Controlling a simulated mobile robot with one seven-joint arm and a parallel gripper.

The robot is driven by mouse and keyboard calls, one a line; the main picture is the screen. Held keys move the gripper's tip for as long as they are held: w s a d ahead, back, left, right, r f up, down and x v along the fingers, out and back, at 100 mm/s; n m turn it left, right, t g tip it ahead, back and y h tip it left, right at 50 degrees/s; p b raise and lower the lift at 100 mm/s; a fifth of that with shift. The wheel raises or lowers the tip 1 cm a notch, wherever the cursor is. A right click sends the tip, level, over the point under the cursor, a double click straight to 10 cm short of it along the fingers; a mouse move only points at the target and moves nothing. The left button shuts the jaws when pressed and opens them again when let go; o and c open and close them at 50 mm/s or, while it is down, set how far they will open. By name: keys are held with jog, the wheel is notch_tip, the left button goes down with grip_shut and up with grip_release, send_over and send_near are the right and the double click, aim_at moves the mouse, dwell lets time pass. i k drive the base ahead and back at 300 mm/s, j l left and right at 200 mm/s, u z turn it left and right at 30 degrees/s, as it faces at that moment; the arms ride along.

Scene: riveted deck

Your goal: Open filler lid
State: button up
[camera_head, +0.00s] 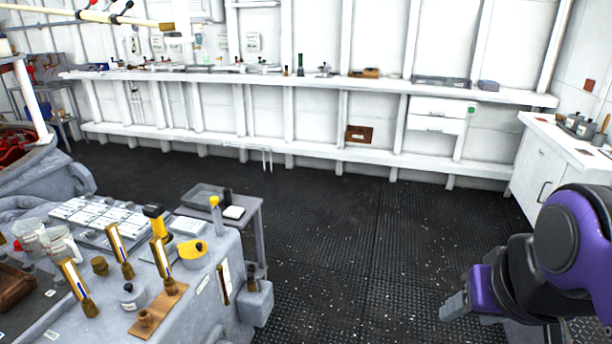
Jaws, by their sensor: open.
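No part is clearly recognisable as the filler lid from this view. On the grey machine bench (210,320) at the lower left sits a rounded yellow piece (192,256) with a small dark mark; I cannot tell whether it is the lid. A small grey round-topped pot (131,297) stands left of it. My gripper (454,306) is at the lower right, low over the dark deck, open with nothing seen in it. It is well apart from the bench, with bare floor between them.
A white cabinet (541,170) is at the right, long shelves (300,82) line the back wall. The middle deck (370,240) is clear.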

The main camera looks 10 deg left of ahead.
aim_at(194, 250)
jog(key=i+l+u, duration=0.1)
jog(key=i+u, duration=0.35)
jog(key=i+l+u, duration=0.2)
jog(key=u, duration=0.25)
jog(key=i+l+u, duration=0.2)
jog(key=u, duration=0.3)
jog(key=i+l+u, duration=0.35)
jog(key=u, duration=0.15)
